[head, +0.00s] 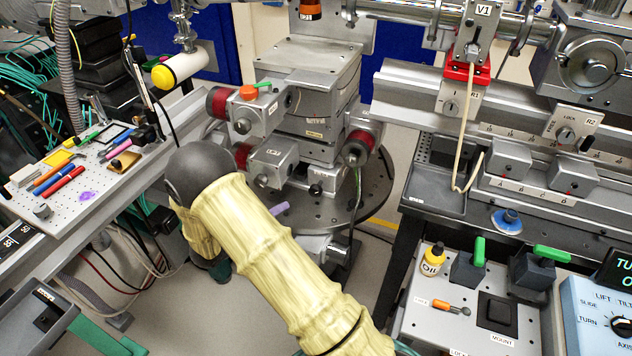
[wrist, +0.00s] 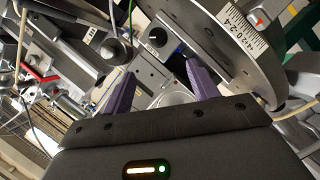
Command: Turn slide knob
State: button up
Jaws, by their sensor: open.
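My gripper is open, its two purple fingers spread apart in the wrist view (wrist: 160,85). A pale, rounded metal part (wrist: 172,99) shows between and beyond them, partly hidden by the gripper body; I cannot tell whether it is the slide knob or whether a finger touches it. In the head view only one purple finger (head: 279,209) shows beyond my arm, at the near edge of the round stage plate (head: 362,203). Below it is a grey metal block (head: 325,248). No label reading slide is legible on the stage itself.
The stage stack (head: 307,85) carries several protruding knobs, including a red-ringed black one (head: 357,148) with a hanging cable. A pegboard tool shelf (head: 85,190) stands left. A blue control box (head: 590,310) with a SLIDE marking sits right. Floor shows below the stage.

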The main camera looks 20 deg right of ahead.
aim_at(312, 192)
jog(key=shift+d, duration=0.1)
jog(key=b+x, duration=0.1)
jog(key=x, duration=1.6)
jog(key=shift+s+d+b, duration=0.1)
jog(key=shift+d+b, duration=0.15)
jog(key=shift+b, duration=0.15)
jog(key=shift+a, duration=0.1)
jog(key=c, duration=1)
